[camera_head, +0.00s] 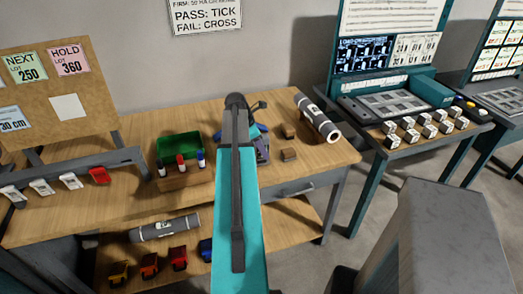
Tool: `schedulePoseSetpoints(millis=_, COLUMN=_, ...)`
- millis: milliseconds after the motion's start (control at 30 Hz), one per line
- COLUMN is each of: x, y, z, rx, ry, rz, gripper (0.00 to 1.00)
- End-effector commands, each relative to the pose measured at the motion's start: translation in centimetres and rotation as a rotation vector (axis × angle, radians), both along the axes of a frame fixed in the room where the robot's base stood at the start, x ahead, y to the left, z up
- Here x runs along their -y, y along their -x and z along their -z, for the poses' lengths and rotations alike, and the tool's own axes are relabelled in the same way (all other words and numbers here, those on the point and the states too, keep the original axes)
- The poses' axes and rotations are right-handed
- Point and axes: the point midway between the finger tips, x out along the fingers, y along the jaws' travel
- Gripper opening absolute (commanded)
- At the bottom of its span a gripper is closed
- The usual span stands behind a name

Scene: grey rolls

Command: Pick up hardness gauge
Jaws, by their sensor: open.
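My arm reaches over the wooden workbench (225,112), and its dark forearm covers the middle of the bench. My gripper (258,106) is open at the far end of the arm, mostly hidden by it; its fingertips are hard to make out. A small dark, bluish device (262,151), possibly the hardness gauge, sits on the bench just right of the forearm and is partly hidden. I cannot tell whether the gripper touches it. Blue parts show on both sides of the forearm there.
A grey roll (318,119) lies at the bench's right end, near small wooden blocks (289,154). A green tray (180,146) and markers (181,164) stand left of the arm. Another roll (164,227) and coloured bins (150,265) are below. A teal station (392,105) stands right.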

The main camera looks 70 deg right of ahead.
Motion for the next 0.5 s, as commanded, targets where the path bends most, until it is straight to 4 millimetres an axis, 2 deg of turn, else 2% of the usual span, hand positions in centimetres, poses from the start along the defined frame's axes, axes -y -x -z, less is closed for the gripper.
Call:
schedulePoseSetpoints(millis=267, x=0.01, y=0.04, z=-0.02, rx=0.000, ry=0.000, rz=0.001, gripper=0.48)
schedulePoseSetpoints(millis=367, x=0.01, y=0.04, z=-0.02, rx=0.000, ry=0.000, rz=0.001, gripper=0.35)
schedulePoseSetpoints(millis=500, x=0.01, y=0.06, z=-0.03, rx=0.000, ry=0.000, rz=0.001, gripper=0.11)
